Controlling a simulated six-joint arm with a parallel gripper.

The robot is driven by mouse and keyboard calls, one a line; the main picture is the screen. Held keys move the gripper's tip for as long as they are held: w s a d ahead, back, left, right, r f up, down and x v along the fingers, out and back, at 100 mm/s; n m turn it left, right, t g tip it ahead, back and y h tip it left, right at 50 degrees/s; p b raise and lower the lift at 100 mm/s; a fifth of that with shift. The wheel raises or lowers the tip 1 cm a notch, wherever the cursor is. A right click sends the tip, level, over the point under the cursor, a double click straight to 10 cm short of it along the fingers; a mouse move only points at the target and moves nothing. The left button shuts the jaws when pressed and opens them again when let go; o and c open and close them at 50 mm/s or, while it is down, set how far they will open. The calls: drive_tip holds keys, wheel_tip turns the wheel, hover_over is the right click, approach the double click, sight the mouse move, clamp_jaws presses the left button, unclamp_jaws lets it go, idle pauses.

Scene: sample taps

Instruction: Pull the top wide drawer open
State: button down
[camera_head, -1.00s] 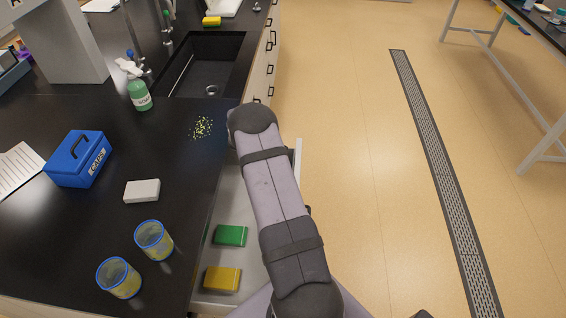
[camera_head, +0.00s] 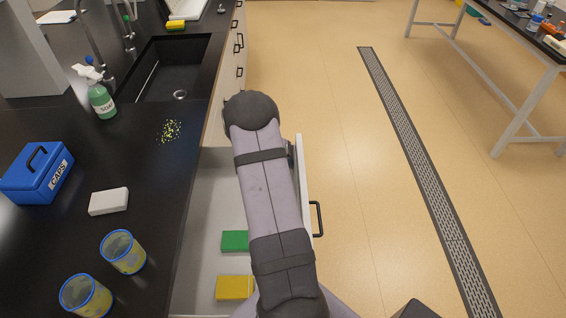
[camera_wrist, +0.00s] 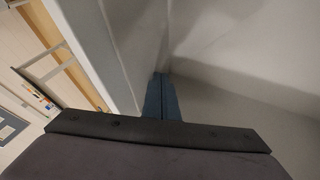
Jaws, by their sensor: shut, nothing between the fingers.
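The top wide drawer (camera_head: 212,195) stands open beside the black counter, its white inside showing. Its front panel (camera_head: 304,188) carries a black handle (camera_head: 318,218) on the outer face. A green block (camera_head: 235,241) and a yellow block (camera_head: 234,288) lie in the drawer. My arm crosses over the drawer and hides part of it. In the wrist view my gripper (camera_wrist: 161,92) is shut and empty, with its fingers down inside the drawer, close to the inner side of a pale panel (camera_wrist: 122,60). I cannot tell whether they touch it. In the head view the gripper is mostly hidden.
On the counter (camera_head: 60,235) stand two blue-rimmed cups (camera_head: 123,252), a white block (camera_head: 109,201), a blue CAPS box (camera_head: 38,172), a soap bottle (camera_head: 101,99) and scattered yellow-green bits (camera_head: 170,131). The sink (camera_head: 180,75) is behind. Open floor (camera_head: 360,220) lies right of the drawer.

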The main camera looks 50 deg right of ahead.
drive_tip(key=b+v, duration=0.1)
drive_tip(key=v, duration=0.6)
drive_tip(key=shift+r+b, duration=0.15)
drive_tip(key=shift+b, duration=0.25)
drive_tip(key=shift+a, duration=0.1)
